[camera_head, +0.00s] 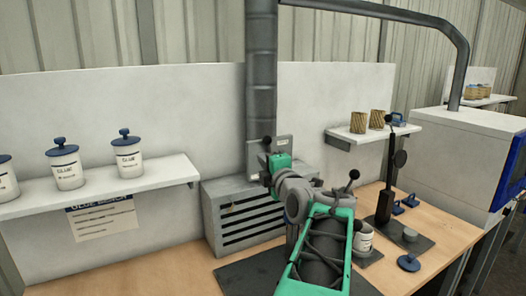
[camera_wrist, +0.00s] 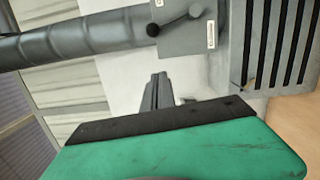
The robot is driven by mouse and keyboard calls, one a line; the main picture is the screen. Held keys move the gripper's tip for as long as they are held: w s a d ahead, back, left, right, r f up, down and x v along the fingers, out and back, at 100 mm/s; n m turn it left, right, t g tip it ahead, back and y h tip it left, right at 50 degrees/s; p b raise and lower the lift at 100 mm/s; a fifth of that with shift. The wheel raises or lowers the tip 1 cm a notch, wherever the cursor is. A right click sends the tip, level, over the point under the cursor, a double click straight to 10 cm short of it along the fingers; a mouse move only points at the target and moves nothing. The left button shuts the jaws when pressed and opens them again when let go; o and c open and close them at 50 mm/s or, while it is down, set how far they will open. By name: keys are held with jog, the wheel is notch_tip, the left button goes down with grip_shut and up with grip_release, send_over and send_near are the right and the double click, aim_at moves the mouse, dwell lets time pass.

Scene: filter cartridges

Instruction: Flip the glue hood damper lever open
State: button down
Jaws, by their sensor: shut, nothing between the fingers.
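The glue hood damper is a grey plate (camera_wrist: 186,38) on the duct (camera_wrist: 75,42). Its lever (camera_wrist: 178,22) ends in a black ball knob (camera_wrist: 153,30) that points toward the duct side in the wrist view. In the head view the knob (camera_head: 266,141) shows near the top of the plate (camera_head: 284,143), at the foot of the upright duct (camera_head: 261,80). My gripper (camera_wrist: 157,80) is shut and empty. Its fingers are beside the plate, apart from the lever in the wrist view. In the head view my gripper (camera_head: 266,174) is just below the knob and partly hides the plate.
The slatted grey hood (camera_head: 245,215) stands on the bench below the duct. A shelf (camera_head: 110,190) with glue jars is at left. At right are a black press (camera_head: 386,180), a jar (camera_head: 363,240), blue-handled parts (camera_head: 409,262) and another black-ball lever (camera_head: 353,176).

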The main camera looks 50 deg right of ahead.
jog(key=p+x, duration=0.1)
jog(key=x, duration=0.2)
jog(key=p+x, duration=0.2)
jog(key=x, duration=0.1)
jog(key=p+x, duration=0.1)
jog(key=x, duration=0.3)
jog(key=shift+a+r, duration=0.1)
jog(key=shift+r, duration=0.15)
jog(key=d+p, duration=0.1)
jog(key=s+d+p, duration=0.1)
jog(key=d, duration=0.1)
jog(key=shift+d, duration=0.5)
